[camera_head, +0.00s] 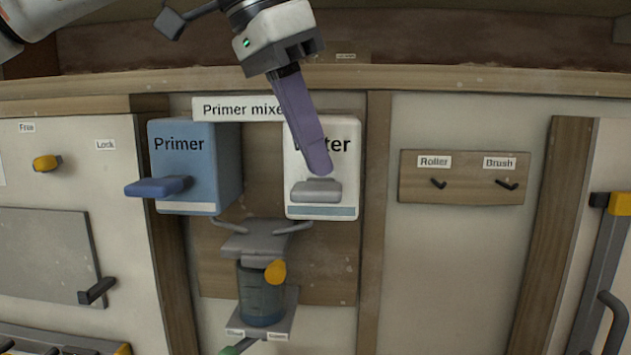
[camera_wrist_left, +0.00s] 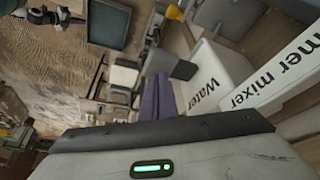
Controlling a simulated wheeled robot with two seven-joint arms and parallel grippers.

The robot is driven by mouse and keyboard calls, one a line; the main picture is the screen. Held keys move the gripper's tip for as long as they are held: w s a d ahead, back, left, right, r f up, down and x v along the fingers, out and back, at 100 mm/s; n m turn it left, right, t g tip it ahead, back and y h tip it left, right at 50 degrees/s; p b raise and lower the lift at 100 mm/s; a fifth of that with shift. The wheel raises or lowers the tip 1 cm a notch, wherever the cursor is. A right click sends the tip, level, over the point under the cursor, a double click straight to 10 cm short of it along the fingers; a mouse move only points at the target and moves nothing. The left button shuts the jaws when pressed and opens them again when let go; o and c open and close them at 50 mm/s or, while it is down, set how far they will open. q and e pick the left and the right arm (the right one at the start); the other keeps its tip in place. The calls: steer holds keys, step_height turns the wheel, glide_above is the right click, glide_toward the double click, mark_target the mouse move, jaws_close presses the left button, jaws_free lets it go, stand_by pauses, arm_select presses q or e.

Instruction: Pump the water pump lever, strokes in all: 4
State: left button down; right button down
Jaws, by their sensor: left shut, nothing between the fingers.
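The white water pump (camera_head: 321,160) hangs on the wall panel under the "Primer mixer" sign, and its grey lever (camera_head: 316,191) sticks out from the lower front. My left gripper (camera_head: 320,170) comes down from above, its purple fingers shut and empty. The fingertips are just above the lever and in front of the pump, hiding part of its label; I cannot tell whether they touch the lever. In the left wrist view the fingers (camera_wrist_left: 158,97) point toward the grey lever (camera_wrist_left: 160,62), beside the white water pump (camera_wrist_left: 222,78). My right gripper is not in view.
A blue primer pump (camera_head: 182,150) with a blue lever (camera_head: 158,187) is to the left. Below stands a clear container (camera_head: 261,297) with bluish contents and a yellow knob (camera_head: 275,272). A hook board (camera_head: 464,190) labelled Roller and Brush is at right.

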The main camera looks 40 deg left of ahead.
arm_select(q)
steer(key=shift+r, duration=2.5)
